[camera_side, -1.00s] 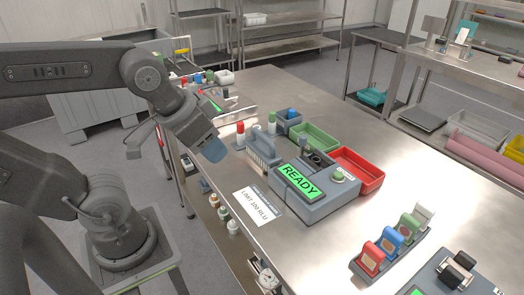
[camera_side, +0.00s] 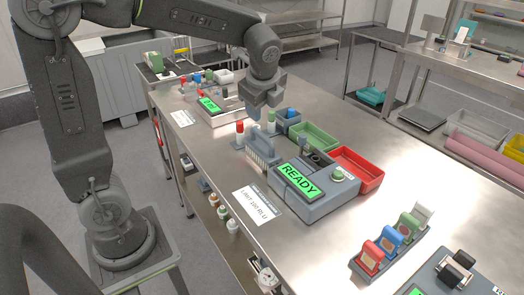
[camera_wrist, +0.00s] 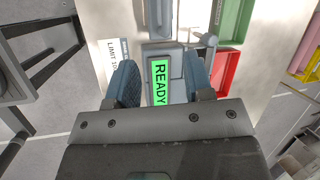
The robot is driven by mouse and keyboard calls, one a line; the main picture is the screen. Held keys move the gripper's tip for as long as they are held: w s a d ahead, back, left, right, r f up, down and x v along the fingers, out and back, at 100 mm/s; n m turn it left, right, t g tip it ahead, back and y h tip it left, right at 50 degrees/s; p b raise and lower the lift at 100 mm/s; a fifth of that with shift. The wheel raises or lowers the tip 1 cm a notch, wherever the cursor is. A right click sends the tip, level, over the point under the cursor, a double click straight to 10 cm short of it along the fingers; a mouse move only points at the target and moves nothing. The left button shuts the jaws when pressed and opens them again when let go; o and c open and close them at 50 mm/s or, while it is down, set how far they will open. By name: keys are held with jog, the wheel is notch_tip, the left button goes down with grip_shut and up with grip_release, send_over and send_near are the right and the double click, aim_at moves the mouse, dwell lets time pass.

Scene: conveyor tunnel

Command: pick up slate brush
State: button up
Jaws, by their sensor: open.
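The slate brush (camera_side: 262,148), a blue-grey handle over a row of pale bristles, stands on the steel table just left of the device with the green READY screen (camera_side: 298,178). My gripper (camera_side: 254,112) is above and slightly behind the brush, pointing down, apart from it. In the wrist view my gripper's two fingers (camera_wrist: 160,62) are spread with nothing held between them, and the READY screen (camera_wrist: 160,82) shows between them. I cannot clearly make out the brush in the wrist view.
Red and green capped bottles (camera_side: 240,130) stand close beside the brush. A green tray (camera_side: 315,137) and a red tray (camera_side: 358,168) lie to the right. A printed card (camera_side: 257,205) lies in front. Coloured blocks in a rack (camera_side: 392,240) stand at the front right.

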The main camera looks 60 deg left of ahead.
aim_at(263, 135)
jog(key=shift+m, duration=0.9)
jog(key=x, duration=0.3)
jog(key=w+x, duration=0.1)
jog(key=x, duration=0.5)
jog(key=shift+w+a, duration=0.25)
jog(key=shift+a, duration=0.25)
jog(key=shift+x, duration=2.95)
jog(key=shift+s, duration=0.15)
jog(key=shift+d, duration=0.1)
jog(key=shift+c, duration=0.2)
grip_shut()
